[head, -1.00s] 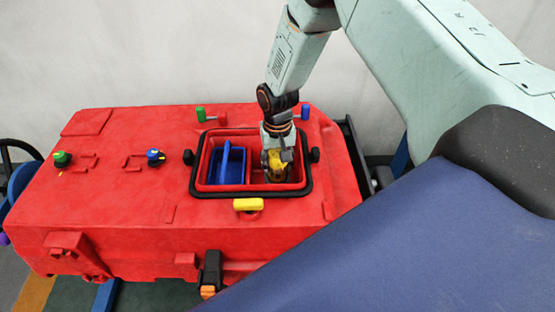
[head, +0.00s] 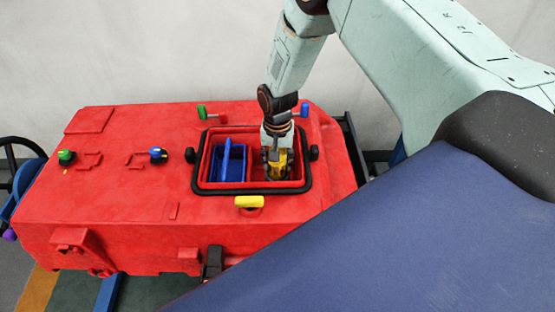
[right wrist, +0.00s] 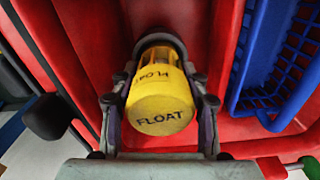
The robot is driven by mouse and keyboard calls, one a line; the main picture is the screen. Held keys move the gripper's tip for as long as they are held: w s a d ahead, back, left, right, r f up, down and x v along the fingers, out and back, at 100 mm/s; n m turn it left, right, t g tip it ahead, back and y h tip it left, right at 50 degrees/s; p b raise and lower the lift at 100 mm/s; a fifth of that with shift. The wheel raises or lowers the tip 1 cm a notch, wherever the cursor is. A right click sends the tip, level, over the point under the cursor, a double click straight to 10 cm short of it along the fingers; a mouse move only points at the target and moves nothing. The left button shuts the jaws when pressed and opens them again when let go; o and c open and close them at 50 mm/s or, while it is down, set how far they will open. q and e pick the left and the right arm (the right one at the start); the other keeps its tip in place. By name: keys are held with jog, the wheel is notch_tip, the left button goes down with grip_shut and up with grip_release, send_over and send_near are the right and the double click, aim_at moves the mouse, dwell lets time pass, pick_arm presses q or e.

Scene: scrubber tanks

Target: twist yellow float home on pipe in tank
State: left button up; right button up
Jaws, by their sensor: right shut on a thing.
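The yellow float (head: 284,163) sits inside the open red tank (head: 262,184), in its right part. In the right wrist view the float (right wrist: 161,106) is a yellow cylinder marked FLOAT. My right gripper (head: 277,164) reaches down into the tank and is shut on the float; its fingers (right wrist: 160,112) show on both sides of it. The pipe under the float is hidden, so I cannot tell how the float sits on it. My left gripper is not in view.
A blue basket (head: 229,163) stands in the tank's left part, close beside the gripper; it also shows in the right wrist view (right wrist: 280,62). A black rim (head: 210,193) surrounds the opening.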

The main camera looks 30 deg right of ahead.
jog(key=shift+r+m+p, duration=0.15)
jog(key=shift+m+p, duration=0.4)
jog(key=shift+m, duration=0.55)
jog(key=shift+m+p, duration=0.65)
jog(key=shift+m, duration=0.45)
